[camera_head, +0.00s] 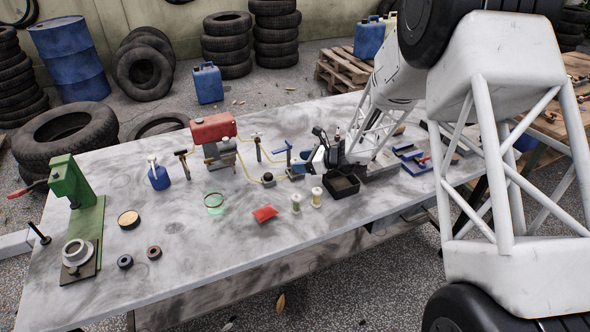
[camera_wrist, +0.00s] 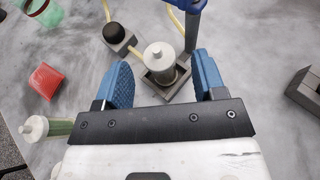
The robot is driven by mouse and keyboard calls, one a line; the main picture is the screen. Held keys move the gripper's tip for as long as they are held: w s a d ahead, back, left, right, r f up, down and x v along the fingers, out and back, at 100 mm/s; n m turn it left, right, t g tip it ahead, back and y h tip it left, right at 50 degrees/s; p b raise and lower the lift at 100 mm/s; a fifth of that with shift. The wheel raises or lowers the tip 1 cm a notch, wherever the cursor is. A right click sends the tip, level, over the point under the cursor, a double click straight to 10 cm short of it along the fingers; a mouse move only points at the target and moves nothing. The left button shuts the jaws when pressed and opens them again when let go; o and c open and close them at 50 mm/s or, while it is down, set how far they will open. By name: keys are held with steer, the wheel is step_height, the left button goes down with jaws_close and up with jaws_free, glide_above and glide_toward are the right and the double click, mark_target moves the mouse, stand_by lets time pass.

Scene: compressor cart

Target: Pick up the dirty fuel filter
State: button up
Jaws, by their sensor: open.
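A fuel filter with a white cap and a grey, murky body (camera_wrist: 160,62) stands upright in a small grey square holder (camera_wrist: 158,92) in the wrist view. It looks like the dirty one. My gripper (camera_wrist: 163,78) is open, with its blue fingers on either side of this filter and visible gaps to both. In the head view my gripper (camera_head: 322,155) is low over the bench and largely hides this filter. Another white-capped filter with a greenish body (camera_wrist: 42,128) lies at lower left in the wrist view; it stands on the bench in the head view (camera_head: 296,203).
A further pale filter (camera_head: 316,197) stands beside a black open box (camera_head: 342,184). A black-knobbed block (camera_wrist: 118,36) with yellow hoses and a blue-handled post (camera_wrist: 193,25) stand close to the holder.

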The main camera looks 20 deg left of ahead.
steer(key=shift+x, duration=1.5)
steer(key=shift+c, duration=0.5)
steer(key=c, duration=0.9)
steer(key=shift+r, duration=0.25)
